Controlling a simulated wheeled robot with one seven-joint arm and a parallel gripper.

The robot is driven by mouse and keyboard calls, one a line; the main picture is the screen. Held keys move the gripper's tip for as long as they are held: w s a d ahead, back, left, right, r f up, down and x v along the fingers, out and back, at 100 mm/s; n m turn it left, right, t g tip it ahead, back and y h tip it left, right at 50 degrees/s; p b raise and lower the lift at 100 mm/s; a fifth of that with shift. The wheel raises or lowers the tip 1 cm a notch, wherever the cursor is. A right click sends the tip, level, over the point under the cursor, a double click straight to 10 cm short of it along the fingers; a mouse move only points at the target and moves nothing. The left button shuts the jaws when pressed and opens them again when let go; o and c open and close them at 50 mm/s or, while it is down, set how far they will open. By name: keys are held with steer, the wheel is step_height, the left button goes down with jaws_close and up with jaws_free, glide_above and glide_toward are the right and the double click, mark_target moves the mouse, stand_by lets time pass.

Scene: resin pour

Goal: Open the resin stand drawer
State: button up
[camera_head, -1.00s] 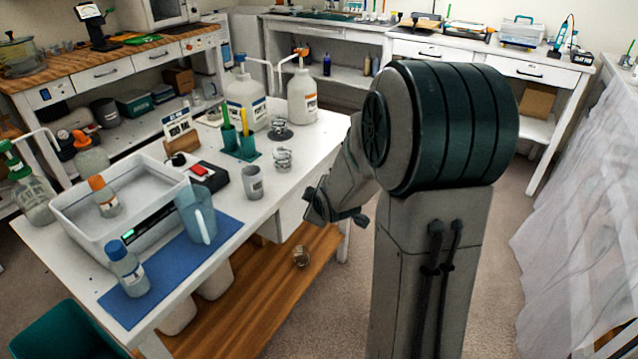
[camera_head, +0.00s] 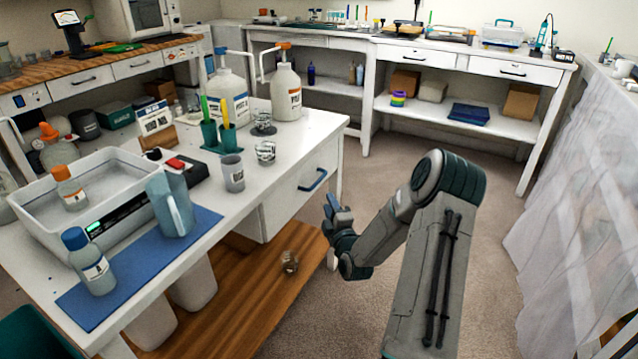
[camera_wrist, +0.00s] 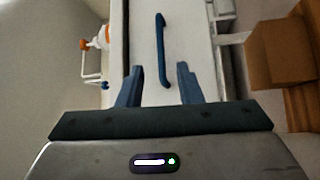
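The resin stand (camera_head: 320,128) is a white table on the left side of the head view. Its drawer (camera_head: 296,196) is a white front at the right end, flush with the stand as far as I can see, with a blue bar handle (camera_head: 313,180). In the wrist view the handle (camera_wrist: 162,50) stands upright in the picture on the white drawer front (camera_wrist: 185,45). My gripper (camera_head: 334,208) is just right of and below the handle in the head view. In the wrist view its two blue fingers (camera_wrist: 160,82) are apart and empty, with the handle ahead between them, apparently untouched.
A wooden lower shelf (camera_head: 240,310) holds a small glass jar (camera_head: 290,262) and white bins. Carpet (camera_head: 400,170) is clear behind my arm. A plastic curtain (camera_head: 580,190) hangs at right.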

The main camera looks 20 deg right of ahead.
mark_target(319, 179)
steer(key=w, duration=0.4)
steer(key=w+d+r, duration=0.1)
steer(key=w, duration=0.2)
steer(key=w+b, duration=0.1)
steer(key=w, duration=0.3)
steer(key=shift+w+d+r, duration=0.2)
steer(key=shift+w+r, duration=0.05)
steer(key=shift+w, duration=0.05)
steer(key=shift+c, duration=0.2)
jaws_close()
